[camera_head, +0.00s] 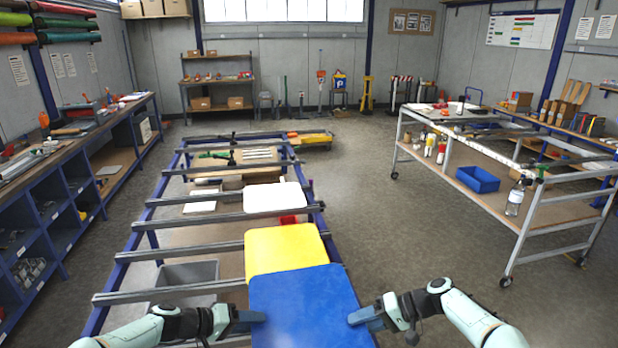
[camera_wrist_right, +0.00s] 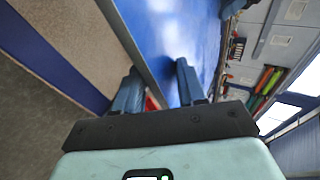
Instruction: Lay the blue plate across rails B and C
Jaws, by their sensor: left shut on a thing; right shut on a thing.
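The blue plate (camera_head: 305,305) is at the bottom middle of the head view, in front of the rack. My left gripper (camera_head: 256,317) is shut on its left edge and my right gripper (camera_head: 358,317) on its right edge. The right wrist view shows my right gripper (camera_wrist_right: 158,85) with the blue surface (camera_wrist_right: 175,30) beyond its fingers. Grey rails cross the rack; the nearest rail (camera_head: 170,292) runs behind the plate, and another rail (camera_head: 180,251) lies farther back. No rail letters are legible. Whether the plate touches a rail cannot be told.
A yellow plate (camera_head: 283,247) lies just beyond the blue one, and a white plate (camera_head: 274,197) lies farther back on the rails. A grey bin (camera_head: 187,275) stands under the rails. A trolley (camera_head: 500,150) stands right, with clear floor between.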

